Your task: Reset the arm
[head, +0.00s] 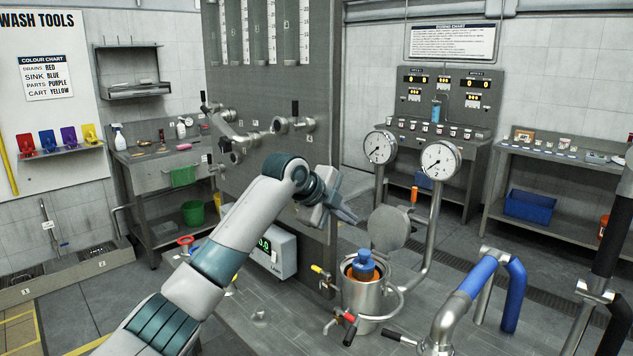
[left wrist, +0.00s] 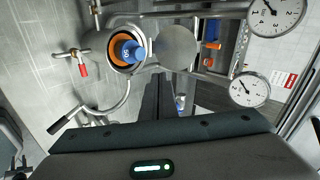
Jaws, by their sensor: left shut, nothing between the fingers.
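My left arm reaches in from the lower left in the head view. Its gripper (head: 343,208) is shut and empty, held in the air to the upper left of a steel jacketed vessel (head: 362,304). The closed fingers also show in the left wrist view (left wrist: 165,95). The vessel has an orange inside with a blue piece (head: 363,265) in its mouth, and its round lid (head: 389,229) stands open behind it. In the left wrist view the blue piece (left wrist: 130,50) sits inside the orange ring. My right gripper is not in view.
Two dial gauges (head: 440,160) on pipes rise behind the vessel. A blue-sleeved pipe (head: 485,277) stands to its right. A white scale box (head: 270,250) with a green display is behind my arm. A control panel (head: 443,95) and a sink bench (head: 165,165) stand farther back.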

